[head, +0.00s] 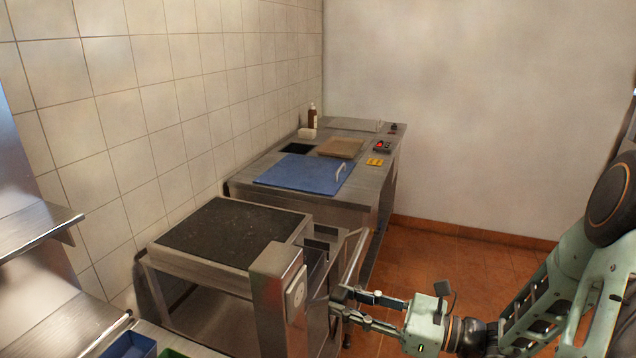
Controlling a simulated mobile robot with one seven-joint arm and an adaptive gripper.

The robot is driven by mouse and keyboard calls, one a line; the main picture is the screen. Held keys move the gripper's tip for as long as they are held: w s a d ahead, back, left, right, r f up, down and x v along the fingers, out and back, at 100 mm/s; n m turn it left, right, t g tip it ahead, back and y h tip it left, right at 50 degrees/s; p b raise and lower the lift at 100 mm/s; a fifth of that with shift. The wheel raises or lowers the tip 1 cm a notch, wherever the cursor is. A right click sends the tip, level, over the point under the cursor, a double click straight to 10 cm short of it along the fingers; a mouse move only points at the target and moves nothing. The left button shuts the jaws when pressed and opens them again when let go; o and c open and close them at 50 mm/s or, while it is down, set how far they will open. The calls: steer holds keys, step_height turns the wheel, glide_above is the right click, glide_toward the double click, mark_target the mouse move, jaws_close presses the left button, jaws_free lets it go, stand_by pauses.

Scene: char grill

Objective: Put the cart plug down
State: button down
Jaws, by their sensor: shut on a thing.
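My gripper (345,300) reaches in from the right at the lower middle, its fingers pointing left. It is shut on the cart plug, a small dark thing (337,295) at the fingertips, mostly hidden by the fingers. The plug is held in the air close to the right of a steel post (275,300) with a white socket (297,291) on its side. Whether the plug touches anything there cannot be told. The cart (160,255) has a dark flat top and stands behind and left of the post, with a bent metal handle (352,262) to the right.
A steel counter (365,190) stands behind the cart, holding a blue board (300,172), a brown board (341,147), a bottle (312,117) and a red-lit control (380,146). Steel shelving and a blue bin (128,347) are at lower left. The tiled floor (440,262) is clear right of the counter.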

steer(key=w+d+f+m+t+h+p, duration=0.1)
steer(key=w+d+m+t+h+p, duration=0.4)
steer(key=d+m+t+h+p, duration=0.2)
steer(key=shift+w+d+f+m+t+h, duration=0.25)
steer(key=shift+d+t+h, duration=0.25)
steer(key=shift+d+t, duration=0.25)
steer(key=shift+s, duration=0.15)
